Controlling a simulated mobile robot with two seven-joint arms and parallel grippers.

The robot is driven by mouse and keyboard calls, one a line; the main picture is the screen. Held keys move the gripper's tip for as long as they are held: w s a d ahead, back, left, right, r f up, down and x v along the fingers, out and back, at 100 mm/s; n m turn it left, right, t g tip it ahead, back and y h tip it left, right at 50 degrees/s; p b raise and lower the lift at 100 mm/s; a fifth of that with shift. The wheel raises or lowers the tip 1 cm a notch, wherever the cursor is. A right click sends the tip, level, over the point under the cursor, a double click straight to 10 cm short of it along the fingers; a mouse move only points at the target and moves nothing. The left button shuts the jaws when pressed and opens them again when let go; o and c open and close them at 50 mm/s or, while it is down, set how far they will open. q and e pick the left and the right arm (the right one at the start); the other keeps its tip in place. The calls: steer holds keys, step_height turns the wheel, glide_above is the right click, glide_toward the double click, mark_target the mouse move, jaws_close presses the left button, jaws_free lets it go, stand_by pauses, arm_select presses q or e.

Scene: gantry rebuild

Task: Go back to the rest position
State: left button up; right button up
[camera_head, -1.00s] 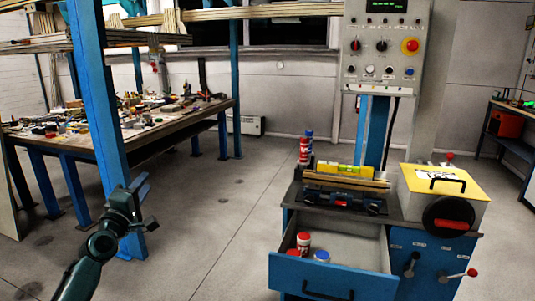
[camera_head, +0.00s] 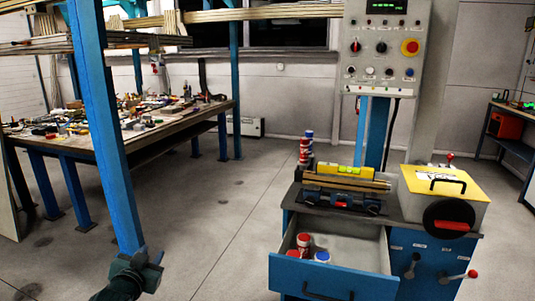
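My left gripper (camera_head: 153,257) is low in the head view, left of centre, in front of the foot of the blue post (camera_head: 110,150). Its fingers look apart, with nothing between them. It is well to the left of the open drawer (camera_head: 335,281) and apart from it. The lower part of my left arm is cut off by the bottom edge. My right gripper is not in view.
A blue machine cabinet (camera_head: 432,258) stands at right; its drawer holds red and blue-capped containers. A yellow level (camera_head: 350,172) lies on top, below a control panel (camera_head: 382,50). A cluttered workbench (camera_head: 160,130) is at left. The floor between is clear.

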arm_select(q)
steer(key=s+d+f+g+h, duration=0.2)
steer(key=s+d+f, duration=0.6)
steer(key=s+f, duration=0.4)
steer(key=s+d+f+g, duration=0.1)
steer(key=s+d, duration=0.3)
steer(key=s, duration=0.6)
steer(key=s+d+f+g+h, duration=0.1)
steer(key=s+d+f+g, duration=0.1)
steer(key=s, duration=0.9)
steer(key=shift+s+d+f+n+h, duration=0.25)
steer(key=shift+d+f, duration=0.3)
steer(key=shift+d, duration=0.35)
